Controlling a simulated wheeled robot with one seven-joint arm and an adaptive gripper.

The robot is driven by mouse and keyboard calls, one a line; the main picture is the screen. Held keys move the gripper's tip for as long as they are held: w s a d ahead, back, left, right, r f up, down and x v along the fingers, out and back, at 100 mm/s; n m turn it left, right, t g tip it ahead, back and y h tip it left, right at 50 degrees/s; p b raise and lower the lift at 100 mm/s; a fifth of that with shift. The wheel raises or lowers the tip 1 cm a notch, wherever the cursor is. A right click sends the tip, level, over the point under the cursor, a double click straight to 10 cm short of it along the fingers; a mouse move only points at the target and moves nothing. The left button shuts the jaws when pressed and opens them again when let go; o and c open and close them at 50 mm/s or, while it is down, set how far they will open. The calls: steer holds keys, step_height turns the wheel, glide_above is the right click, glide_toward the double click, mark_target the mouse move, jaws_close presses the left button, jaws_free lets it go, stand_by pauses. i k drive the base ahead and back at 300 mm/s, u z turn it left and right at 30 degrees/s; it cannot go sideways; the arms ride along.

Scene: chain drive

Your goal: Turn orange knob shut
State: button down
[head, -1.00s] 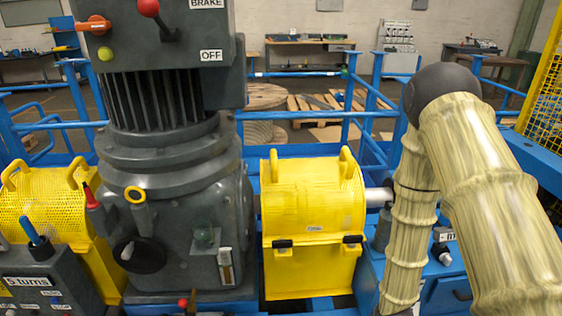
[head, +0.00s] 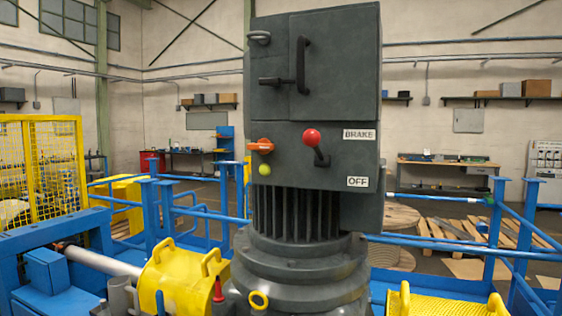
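The orange knob (head: 261,146) is on the front of the dark grey control box (head: 330,185), at its left side, in the head view. Its handle lies roughly level. A yellow-green button or lamp (head: 264,170) sits just below it. My gripper and arm are not in view, and nothing touches the knob.
The grey cabinet (head: 345,65) with black handles rises above the control box. Yellow guards (head: 180,285) and a shaft (head: 102,262) stand at lower left. Blue railings (head: 470,245) surround the machine. Pallets and a cable reel lie behind on the right.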

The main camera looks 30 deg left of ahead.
mark_target(265, 146)
steer(key=z, duration=3.1)
steer(key=k, duration=2.8)
steer(key=u, duration=2.05)
